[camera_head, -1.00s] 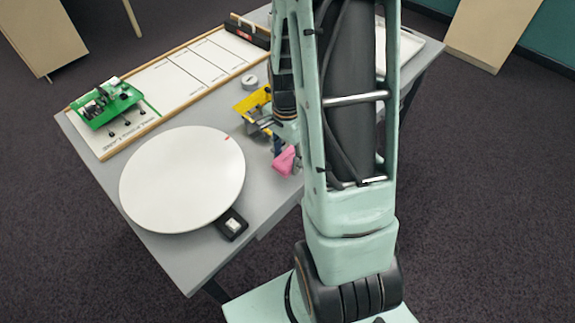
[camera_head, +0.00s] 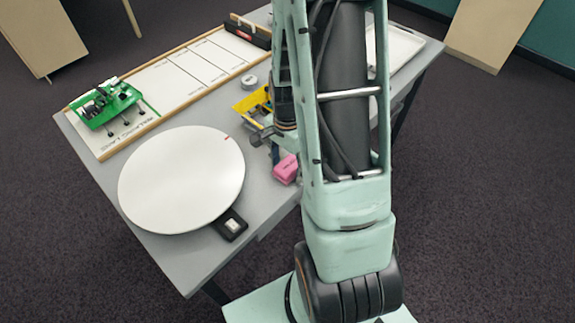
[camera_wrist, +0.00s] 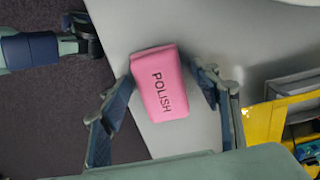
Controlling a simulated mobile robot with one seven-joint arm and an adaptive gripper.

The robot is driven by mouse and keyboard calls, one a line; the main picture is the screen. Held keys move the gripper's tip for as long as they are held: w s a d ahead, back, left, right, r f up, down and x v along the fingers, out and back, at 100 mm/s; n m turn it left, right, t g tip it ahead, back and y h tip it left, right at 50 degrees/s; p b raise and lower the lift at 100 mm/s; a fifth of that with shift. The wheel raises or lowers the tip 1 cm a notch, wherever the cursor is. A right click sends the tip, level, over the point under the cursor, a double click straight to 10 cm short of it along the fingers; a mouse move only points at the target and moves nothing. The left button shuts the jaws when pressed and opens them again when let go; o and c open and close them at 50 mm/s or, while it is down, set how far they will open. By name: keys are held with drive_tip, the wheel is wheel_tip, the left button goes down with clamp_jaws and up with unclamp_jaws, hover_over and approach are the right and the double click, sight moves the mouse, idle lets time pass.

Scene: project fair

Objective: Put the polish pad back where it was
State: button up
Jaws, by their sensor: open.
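The polish pad (camera_head: 286,169) is a pink block near the front edge of the grey table, just right of the round white disc. In the wrist view the pad (camera_wrist: 162,85) lies with its POLISH lettering facing up. My gripper (camera_wrist: 162,82) is open, with one finger on each side of the pad and a visible gap on the right. In the head view my arm hides most of the gripper. Whether the left fingertip touches the pad is hard to tell.
A yellow bin (camera_head: 254,102) with small items stands behind the pad. The large round white disc (camera_head: 182,178) and a small black device (camera_head: 231,226) are to the left. A green model (camera_head: 106,103) sits on a marked white board (camera_head: 180,83). A white tray (camera_head: 405,46) lies behind my arm.

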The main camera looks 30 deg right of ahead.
sight(288, 166)
drive_tip(key=shift+r, duration=0.1)
wheel_tip(288, 166, up, 12)
drive_tip(key=p, duration=0.2)
idle(0.6)
